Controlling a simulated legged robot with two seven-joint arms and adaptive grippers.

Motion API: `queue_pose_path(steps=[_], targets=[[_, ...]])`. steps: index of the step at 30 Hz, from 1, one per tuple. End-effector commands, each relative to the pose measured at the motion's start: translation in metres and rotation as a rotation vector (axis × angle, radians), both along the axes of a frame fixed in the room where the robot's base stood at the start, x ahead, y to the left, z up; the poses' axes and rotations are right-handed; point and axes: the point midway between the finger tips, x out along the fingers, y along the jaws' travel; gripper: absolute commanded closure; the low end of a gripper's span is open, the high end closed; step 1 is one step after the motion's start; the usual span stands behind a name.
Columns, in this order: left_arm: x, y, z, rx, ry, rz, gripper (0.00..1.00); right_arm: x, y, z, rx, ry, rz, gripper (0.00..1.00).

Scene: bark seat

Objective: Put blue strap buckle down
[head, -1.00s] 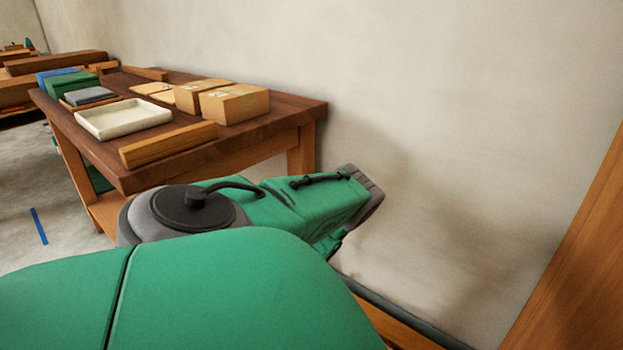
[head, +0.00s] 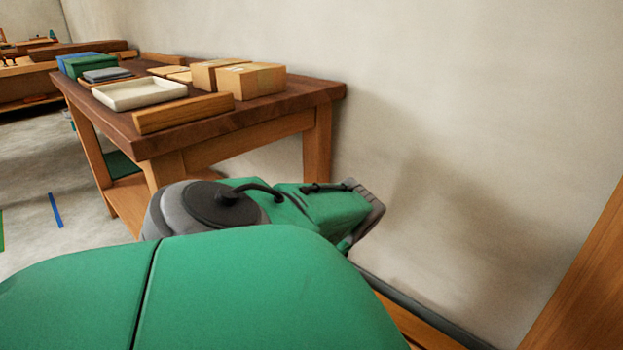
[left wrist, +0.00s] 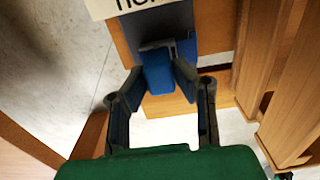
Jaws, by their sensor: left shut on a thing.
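The blue strap buckle (left wrist: 158,76) is between the fingers of my left gripper (left wrist: 161,74) in the left wrist view. The gripper is shut on it. The buckle is a small blue block with a grey piece across its top. Another blue part lies behind it against a brown wooden surface (left wrist: 208,20); whether it joins the buckle cannot be told. In the head view my green arm fills the foreground and neither gripper shows.
A dark-topped wooden table (head: 318,93) stands against the wall, bearing a white tray (head: 138,93), cardboard boxes (head: 250,80) and a wooden bar (head: 183,113). A blue strip (head: 56,210) lies on the floor. Wooden posts (left wrist: 290,110) stand right of my left gripper.

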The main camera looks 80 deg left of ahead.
Motion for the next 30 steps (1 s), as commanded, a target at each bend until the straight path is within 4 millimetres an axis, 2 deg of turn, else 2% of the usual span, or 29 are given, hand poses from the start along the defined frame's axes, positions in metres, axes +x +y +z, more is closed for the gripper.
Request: queue_pose_path(steps=[1, 2, 3, 14, 17, 24, 30], targets=[[-0.001, 0.0, -0.002, 0.0, 0.001, -0.001, 1.0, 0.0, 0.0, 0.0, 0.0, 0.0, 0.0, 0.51], [0.0, 0.0, -0.001, -0.001, 0.001, 0.0, 0.67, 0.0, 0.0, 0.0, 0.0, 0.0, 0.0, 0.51], [0.0, 0.0, -0.001, -0.001, 0.001, 0.0, 0.56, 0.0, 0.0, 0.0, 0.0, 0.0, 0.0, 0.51], [0.0, 0.0, 0.001, -0.001, -0.001, 0.0, 0.56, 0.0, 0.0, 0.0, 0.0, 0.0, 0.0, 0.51], [0.001, -0.001, 0.014, -0.001, -0.001, -0.001, 0.56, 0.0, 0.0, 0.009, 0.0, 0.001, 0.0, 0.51], [0.001, -0.001, 0.067, -0.002, -0.001, -0.001, 0.56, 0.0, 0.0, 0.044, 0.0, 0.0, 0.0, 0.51], [0.0, -0.001, 0.103, -0.001, 0.0, -0.001, 0.56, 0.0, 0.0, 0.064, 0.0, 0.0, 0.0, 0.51]])
